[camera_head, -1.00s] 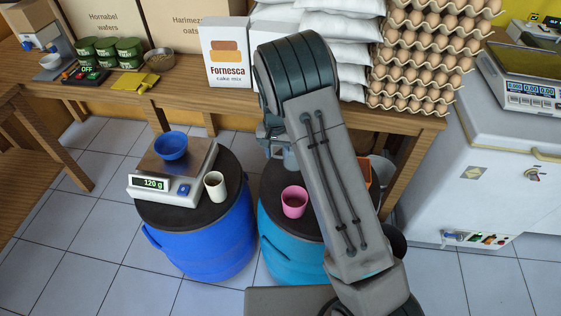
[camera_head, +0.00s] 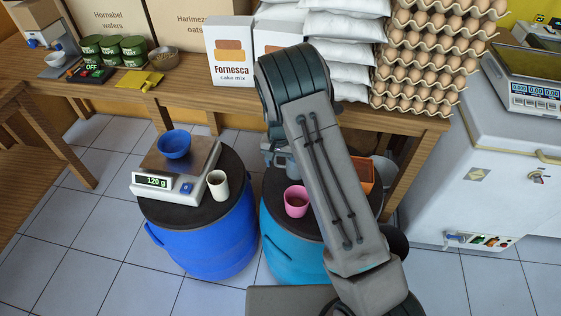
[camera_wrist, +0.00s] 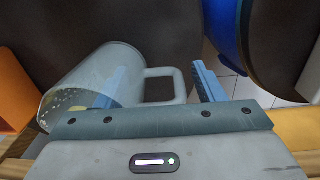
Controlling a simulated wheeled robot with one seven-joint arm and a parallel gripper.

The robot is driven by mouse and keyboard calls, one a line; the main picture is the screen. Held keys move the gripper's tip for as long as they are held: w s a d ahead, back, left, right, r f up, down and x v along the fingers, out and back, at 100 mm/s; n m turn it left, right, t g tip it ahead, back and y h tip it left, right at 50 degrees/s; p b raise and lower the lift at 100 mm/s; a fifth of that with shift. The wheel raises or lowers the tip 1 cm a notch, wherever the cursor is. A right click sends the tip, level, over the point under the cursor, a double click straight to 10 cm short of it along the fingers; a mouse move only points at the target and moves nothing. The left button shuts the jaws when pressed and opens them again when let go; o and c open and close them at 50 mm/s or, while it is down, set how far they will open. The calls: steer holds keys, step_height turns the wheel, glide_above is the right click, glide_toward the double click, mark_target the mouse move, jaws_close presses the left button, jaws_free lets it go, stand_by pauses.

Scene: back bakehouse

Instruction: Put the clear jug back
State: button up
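The clear jug (camera_wrist: 75,88) shows in the wrist view, close in front of my gripper (camera_wrist: 165,88), with its handle (camera_wrist: 178,76) toward the right. It looks tilted in the picture and has pale specks and a yellowish patch low inside. The two blue fingers stand apart, one to the right of the handle and one seen through or behind the jug's clear wall. The handle lies between them, with no clear grip on it.
A pink cup (camera_head: 296,201) and an orange box (camera_head: 362,174) stand on the teal barrel (camera_head: 290,245). The blue barrel (camera_head: 215,240) carries a scale (camera_head: 163,185), a blue bowl (camera_head: 173,144) and a white cup (camera_head: 218,184). Egg trays (camera_head: 425,60) and sacks stand on the wooden table behind.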

steer(key=r, duration=1.1)
steer(key=shift+a+r, duration=0.2)
steer(key=shift+r, duration=0.6)
steer(key=s+d+r+t+y, duration=0.1)
steer(key=s+d+r, duration=0.8)
steer(key=s+r, duration=0.35)
steer(key=s+d+r+n+t, duration=0.1)
steer(key=s+d, duration=0.1)
steer(key=s, duration=0.6)
steer(key=s+d+r+n, duration=0.1)
steer(key=s+d, duration=0.2)
steer(key=s, duration=0.5)
steer(key=shift+r+t+h, duration=0.3)
steer(key=shift+t, duration=0.1)
steer(key=shift+w+d, duration=0.1)
